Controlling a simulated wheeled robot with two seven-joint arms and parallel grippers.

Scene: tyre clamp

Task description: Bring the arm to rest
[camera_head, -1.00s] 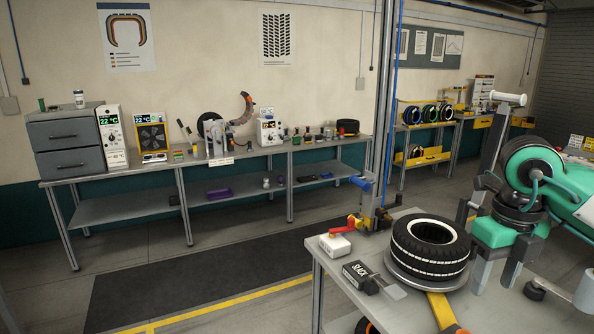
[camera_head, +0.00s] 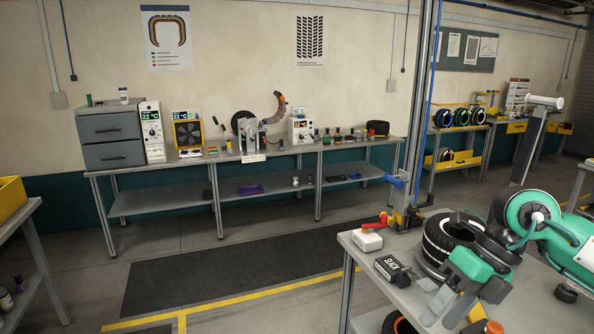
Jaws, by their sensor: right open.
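My right arm comes in from the right with green and black links. My right gripper (camera_head: 440,315) points downward at the front of the workbench (camera_head: 367,260), with its two grey fingers apart and nothing seen between them. The black tyre (camera_head: 440,238) with white marks lies flat on a round grey plate on this bench, just behind my gripper. My wrist and gripper hide the tyre's right part. I cannot tell whether the gripper touches the bench or tyre. My left gripper is not in view.
A black box marked SLACK (camera_head: 391,269) and a white block with a red lever (camera_head: 367,240) stand left of the tyre. A blue-handled clamp post (camera_head: 404,205) rises behind. A long bench (camera_head: 180,165) lines the wall; the floor mat between is clear.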

